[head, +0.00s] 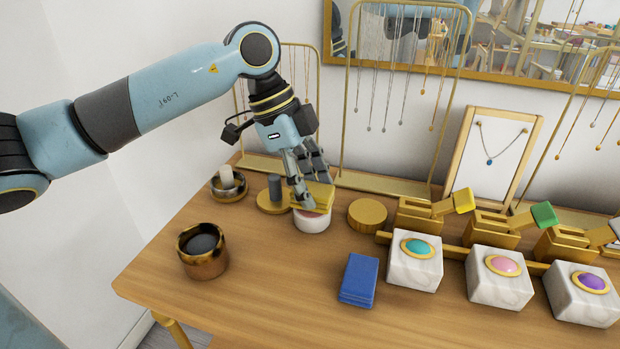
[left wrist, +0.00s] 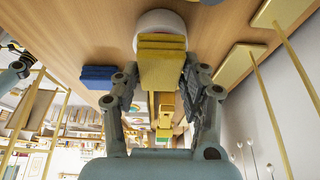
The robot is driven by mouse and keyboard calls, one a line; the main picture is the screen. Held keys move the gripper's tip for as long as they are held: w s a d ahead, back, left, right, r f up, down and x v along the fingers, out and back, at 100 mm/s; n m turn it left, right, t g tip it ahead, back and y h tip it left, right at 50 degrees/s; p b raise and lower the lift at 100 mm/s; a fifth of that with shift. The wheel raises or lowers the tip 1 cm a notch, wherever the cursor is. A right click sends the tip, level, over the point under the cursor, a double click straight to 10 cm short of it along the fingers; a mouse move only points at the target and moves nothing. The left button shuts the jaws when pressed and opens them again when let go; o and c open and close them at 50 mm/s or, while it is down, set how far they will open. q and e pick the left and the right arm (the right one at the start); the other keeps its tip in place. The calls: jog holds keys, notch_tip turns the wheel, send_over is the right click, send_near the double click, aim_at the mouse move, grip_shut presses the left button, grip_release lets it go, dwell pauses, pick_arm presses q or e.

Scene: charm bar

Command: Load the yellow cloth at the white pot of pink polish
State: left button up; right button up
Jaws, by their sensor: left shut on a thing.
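The yellow cloth (head: 320,194) is a folded pad held in my left gripper (head: 308,197), whose fingers are shut on it. The cloth is at the mouth of the white pot (head: 312,224), covering part of its opening. A sliver of pink polish (head: 306,213) shows below the cloth; I cannot tell whether the cloth touches it. In the left wrist view, the yellow cloth (left wrist: 161,62) lies between the fingers and overlaps the white pot (left wrist: 158,20), whose inside is hidden there.
A round wooden lid (head: 367,214) lies right of the pot, and a blue folded cloth (head: 359,280) nearer the front. A gold dish with a grey peg (head: 275,193) stands close on the left. A dark-filled pot (head: 203,252) is front left. White stone blocks (head: 414,270) stand right.

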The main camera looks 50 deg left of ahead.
aim_at(310, 189)
pick_arm(q)
jog(key=shift+f, duration=0.35)
dwell(0.7)
jog(key=shift+f, duration=0.1)
dwell(0.5)
jog(key=shift+r+p, duration=0.4)
jog(key=shift+p, duration=0.05)
notch_tip(310, 189, up, 6)
jog(key=p, duration=0.6)
jog(key=shift+r, duration=0.25)
jog(key=shift+f, duration=0.1)
jog(key=shift+s, duration=0.1)
